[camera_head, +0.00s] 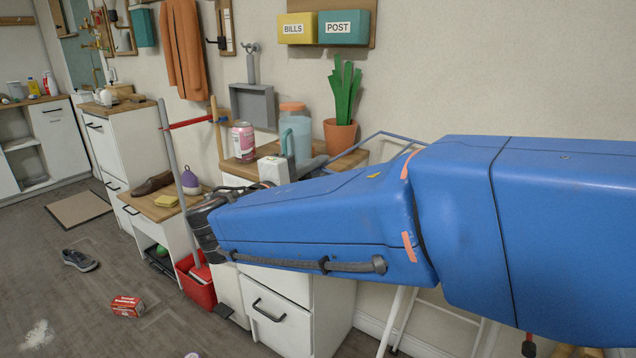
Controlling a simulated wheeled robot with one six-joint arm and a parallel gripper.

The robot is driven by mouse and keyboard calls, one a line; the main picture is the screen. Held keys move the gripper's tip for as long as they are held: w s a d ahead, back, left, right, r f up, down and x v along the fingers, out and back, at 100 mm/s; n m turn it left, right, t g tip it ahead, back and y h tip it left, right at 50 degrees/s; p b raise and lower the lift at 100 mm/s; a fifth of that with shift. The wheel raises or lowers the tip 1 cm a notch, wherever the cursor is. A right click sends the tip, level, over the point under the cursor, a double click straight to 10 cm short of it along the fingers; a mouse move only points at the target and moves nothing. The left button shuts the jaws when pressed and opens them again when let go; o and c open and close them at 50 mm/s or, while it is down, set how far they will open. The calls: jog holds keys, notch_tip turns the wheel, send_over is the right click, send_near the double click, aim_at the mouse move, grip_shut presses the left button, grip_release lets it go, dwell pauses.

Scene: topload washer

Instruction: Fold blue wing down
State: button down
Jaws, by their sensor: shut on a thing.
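The blue wing (381,133) is a thin blue-grey rail frame in the middle of the picture, in front of the wall. It is raised and slants up from left to right. Its lower and right parts are hidden behind my blue arm. My gripper (317,166) reaches to the right from behind my arm. Its dark fingers are shut on the left end of the wing's rail. The exact contact is small and partly hidden. White legs (397,318) of a stand show below my arm.
A counter behind holds a potted plant (341,108), a jar (295,130) and a pink can (243,142), close to my gripper. A red bucket (196,282) stands at lower left.

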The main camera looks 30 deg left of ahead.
jog(key=shift+d+r+m, duration=0.1)
jog(key=shift+r+m, duration=0.2)
jog(key=shift+r, duration=0.25)
jog(key=c, duration=1.6)
grip_release()
jog(key=shift+c, duration=0.2)
jog(key=shift+s, duration=0.1)
jog(key=s+a, duration=0.1)
jog(key=s, duration=1.6)
jog(key=shift+s+a, duration=0.15)
